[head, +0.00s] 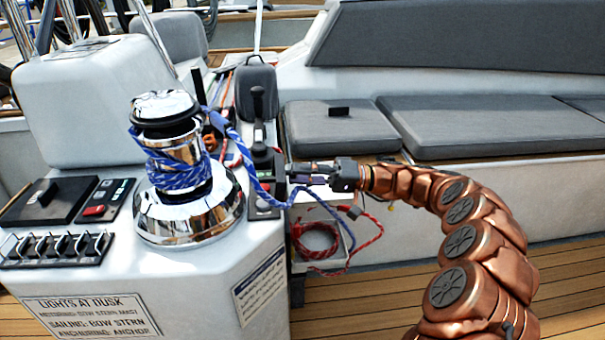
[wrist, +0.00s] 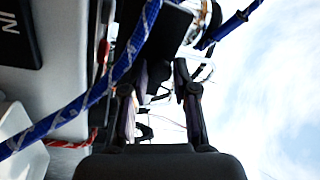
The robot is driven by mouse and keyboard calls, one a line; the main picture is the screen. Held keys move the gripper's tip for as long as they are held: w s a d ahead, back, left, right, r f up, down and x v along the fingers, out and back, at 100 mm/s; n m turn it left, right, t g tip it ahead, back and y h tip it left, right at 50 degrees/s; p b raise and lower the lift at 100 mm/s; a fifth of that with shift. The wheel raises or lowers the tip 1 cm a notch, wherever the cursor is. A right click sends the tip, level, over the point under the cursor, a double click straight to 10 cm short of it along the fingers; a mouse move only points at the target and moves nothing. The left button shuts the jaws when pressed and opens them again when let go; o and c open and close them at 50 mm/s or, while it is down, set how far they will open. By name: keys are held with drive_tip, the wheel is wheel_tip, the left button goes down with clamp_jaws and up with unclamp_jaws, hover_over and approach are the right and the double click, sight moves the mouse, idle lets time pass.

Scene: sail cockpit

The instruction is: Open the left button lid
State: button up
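My gripper (head: 298,175) reaches in from the right, beside the right edge of the white console. Its fingers point left, towards a narrow black panel (head: 262,205) with a small red part, right of the chrome winch. In the wrist view its two fingers (wrist: 158,92) stand apart with a gap between them. A dark block (wrist: 160,40) shows just beyond the fingertips; I cannot tell whether they touch it. I cannot tell which part is the left button lid. A black square cover with a raised grip (head: 47,198) lies flat at the console's left.
The chrome winch (head: 185,205) carries a blue rope (head: 232,135), which runs down close to my gripper. A black lever (head: 258,103) stands behind the panel. A coiled red rope (head: 318,240) hangs below my gripper. Grey cushions (head: 480,125) lie behind my arm.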

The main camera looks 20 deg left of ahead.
drive_tip(key=shift+o, duration=0.5)
drive_tip(key=v, duration=0.7)
drive_tip(key=shift+d, duration=0.25)
drive_tip(key=shift+w, duration=0.1)
